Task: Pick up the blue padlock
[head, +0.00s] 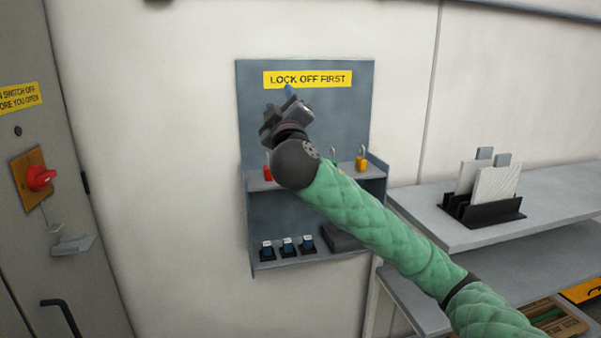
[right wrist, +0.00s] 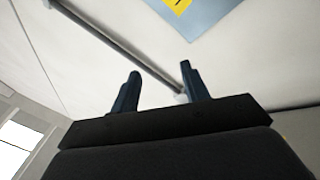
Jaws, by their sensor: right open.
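I cannot make out the blue padlock; the upper shelf of the grey lock board (head: 352,92) is partly hidden behind my right gripper and arm. A red padlock (head: 267,171) and a yellow padlock (head: 361,160) stand on that shelf, with a bit of green between them beside my arm. My right gripper (head: 283,98) is open, in front of the board just under the yellow "LOCK OFF FIRST" label (head: 308,79), above shelf height. In the right wrist view its two dark blue fingers (right wrist: 160,75) are apart with nothing between them. My left gripper is not in view.
Several small dark blue items with white tops (head: 287,247) and a dark box (head: 341,237) are on the lower shelf. A cabinet with a red switch (head: 41,178) is at left. A grey counter (head: 555,205) with a black card holder (head: 488,212) is at right.

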